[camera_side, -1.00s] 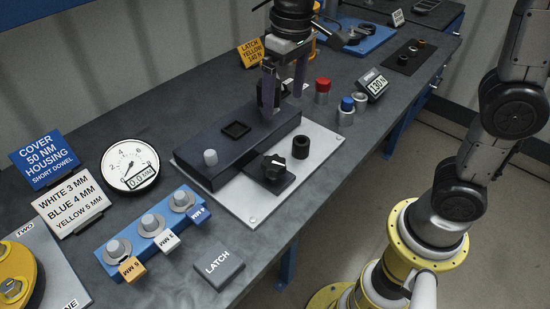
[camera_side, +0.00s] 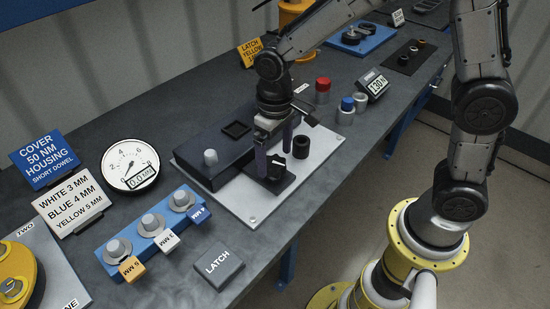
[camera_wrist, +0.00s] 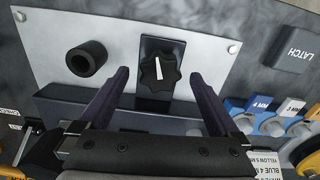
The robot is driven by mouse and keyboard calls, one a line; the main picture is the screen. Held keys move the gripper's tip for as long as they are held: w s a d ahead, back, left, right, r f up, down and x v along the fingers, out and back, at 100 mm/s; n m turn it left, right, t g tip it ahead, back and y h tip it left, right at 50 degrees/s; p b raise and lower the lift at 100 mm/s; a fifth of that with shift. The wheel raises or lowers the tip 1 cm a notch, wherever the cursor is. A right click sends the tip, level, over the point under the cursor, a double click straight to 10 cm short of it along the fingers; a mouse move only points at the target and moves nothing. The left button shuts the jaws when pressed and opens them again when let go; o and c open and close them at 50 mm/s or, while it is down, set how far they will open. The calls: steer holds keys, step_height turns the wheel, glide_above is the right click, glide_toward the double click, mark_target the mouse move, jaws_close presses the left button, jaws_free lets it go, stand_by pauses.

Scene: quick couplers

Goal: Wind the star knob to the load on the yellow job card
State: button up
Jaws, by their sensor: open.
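The black star knob (camera_wrist: 158,72) with a white pointer line sits on a dark block on the light plate (camera_wrist: 205,52). In the side view the knob (camera_side: 276,167) is partly hidden by my fingers. My gripper (camera_wrist: 159,76) is open, with one finger to each side of the knob in the wrist view. Contact cannot be made out. The yellow job card (camera_side: 251,51) stands at the back, partly covered by my arm; it reads LATCH YELLOW, its number hidden now. A small digital readout (camera_side: 377,86) stands at the right and seems to show 130.
A black hollow cylinder (camera_side: 301,147) stands close beside the knob. A dark housing (camera_side: 222,150) with a grey peg lies to the left. A dial gauge (camera_side: 130,165), a blue rack (camera_side: 153,235) of pegs and red- and blue-topped posts (camera_side: 323,88) stand around.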

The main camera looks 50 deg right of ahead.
mark_target(275, 163)
steer(key=shift+f, duration=0.85)
steer(key=c, duration=1.4)
steer(key=shift+o, duration=0.2)
steer(key=shift+m, duration=1)
steer(key=o, duration=1.4)
steer(key=shift+c, duration=0.2)
step_height(275, 163, up, 14)
